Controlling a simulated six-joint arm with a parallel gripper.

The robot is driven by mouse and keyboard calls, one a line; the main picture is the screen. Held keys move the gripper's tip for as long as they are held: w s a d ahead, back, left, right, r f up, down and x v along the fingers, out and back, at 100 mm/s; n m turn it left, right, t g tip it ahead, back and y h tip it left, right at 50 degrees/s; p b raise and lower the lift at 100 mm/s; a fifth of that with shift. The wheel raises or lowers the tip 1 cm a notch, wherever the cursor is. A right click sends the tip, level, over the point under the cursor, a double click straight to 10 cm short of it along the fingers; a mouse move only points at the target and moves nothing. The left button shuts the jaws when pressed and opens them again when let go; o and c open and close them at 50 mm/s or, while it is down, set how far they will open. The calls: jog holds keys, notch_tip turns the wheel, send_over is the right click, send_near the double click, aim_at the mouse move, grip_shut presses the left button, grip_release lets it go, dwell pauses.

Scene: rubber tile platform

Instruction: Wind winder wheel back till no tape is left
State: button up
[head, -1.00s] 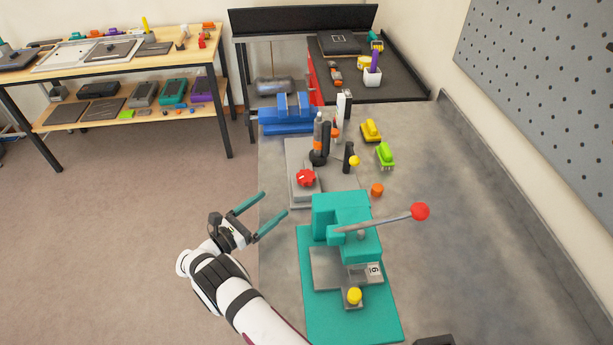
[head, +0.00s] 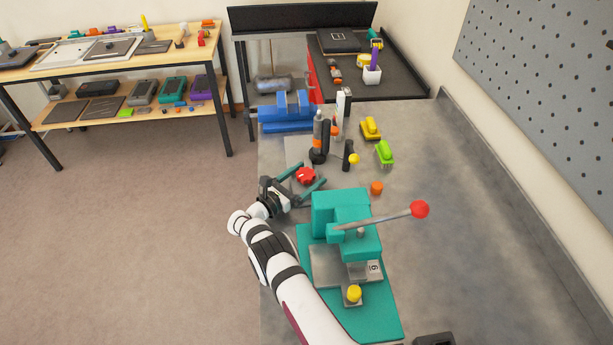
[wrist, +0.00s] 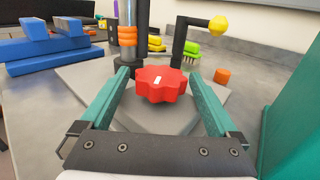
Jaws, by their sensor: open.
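The winder wheel (head: 306,175) is a red lobed knob with a small white mark on top. It sits on a grey base plate (head: 297,150). In the wrist view the red wheel (wrist: 162,84) is between the far ends of my fingers, with a gap on each side. My gripper (head: 308,180) is open, with its two teal fingers on either side of the wheel. Behind the wheel stands a post with orange bands (wrist: 127,36), perhaps the tape. A black crank arm with a yellow knob (wrist: 217,23) is to its right.
A teal press (head: 345,215) with a red-balled lever (head: 420,209) stands close to the right of my gripper. A blue vise (head: 287,112) is behind. An orange cylinder (head: 376,188) and yellow (head: 370,128) and green (head: 384,152) items lie right.

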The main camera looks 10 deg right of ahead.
jog(key=c, duration=1.4)
jog(key=n+t+y, duration=0.2)
jog(key=shift+r+t+y, duration=0.1)
jog(key=shift+t+y, duration=0.2)
jog(key=shift+n+t+y, duration=1)
jog(key=shift+n+y, duration=0.4)
jog(key=shift+y, duration=0.2)
jog(key=o, duration=1.4)
jog(key=shift+a, duration=0.1)
jog(key=v, duration=1.5)
jog(key=shift+s+a, duration=0.15)
jog(key=shift+s, duration=0.2)
